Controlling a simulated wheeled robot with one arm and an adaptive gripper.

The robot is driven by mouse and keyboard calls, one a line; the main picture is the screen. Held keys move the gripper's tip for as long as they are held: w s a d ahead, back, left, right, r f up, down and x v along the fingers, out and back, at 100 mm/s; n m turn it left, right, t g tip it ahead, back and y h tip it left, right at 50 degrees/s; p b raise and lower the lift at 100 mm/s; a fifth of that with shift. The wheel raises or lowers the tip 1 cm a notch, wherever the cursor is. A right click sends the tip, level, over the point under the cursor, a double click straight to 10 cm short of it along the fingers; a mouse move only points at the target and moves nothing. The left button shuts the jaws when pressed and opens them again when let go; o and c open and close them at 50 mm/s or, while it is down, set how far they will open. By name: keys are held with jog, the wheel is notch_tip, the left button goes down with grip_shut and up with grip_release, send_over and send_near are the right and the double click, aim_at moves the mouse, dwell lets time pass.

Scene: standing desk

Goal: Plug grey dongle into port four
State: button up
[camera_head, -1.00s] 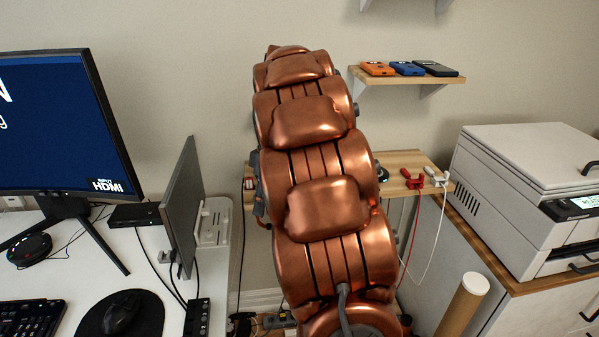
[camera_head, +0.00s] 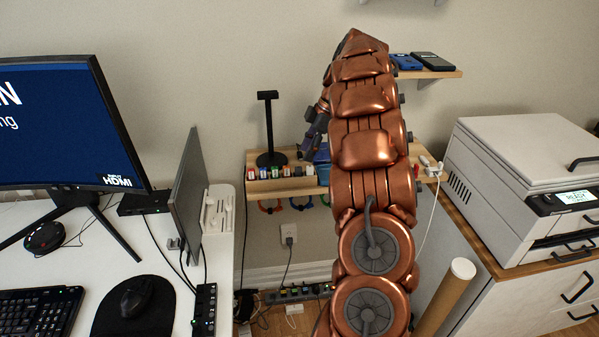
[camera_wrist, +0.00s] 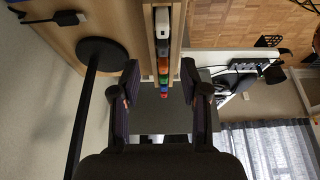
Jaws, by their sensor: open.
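Several small coloured dongles stand in a row in a wooden rack (camera_head: 283,187) on the wall shelf. A pale grey or white piece (camera_wrist: 162,22) is at the top of this row in the wrist view; I cannot tell for sure that it is the grey dongle. My gripper (camera_wrist: 160,82) is open and empty, its fingers on either side of the row's line. In the head view my gripper (camera_head: 311,140) is above the rack, apart from it. A black hub (camera_head: 204,307) lies at the desk's right edge; its port numbers are too small to read.
A black stand (camera_head: 268,130) rises behind the rack, close to my gripper, and its pole shows in the wrist view (camera_wrist: 88,105). A thin panel (camera_head: 186,200) stands on the desk between hub and shelf. A printer (camera_head: 520,180) is at the right.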

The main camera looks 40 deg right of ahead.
aim_at(300, 167)
jog(key=shift+s+p+x, duration=0.2)
jog(key=shift+p+x, duration=0.8)
jog(key=shift+x, duration=2)
jog(key=shift+a, duration=0.2)
jog(key=shift+c, duration=0.3)
grip_shut()
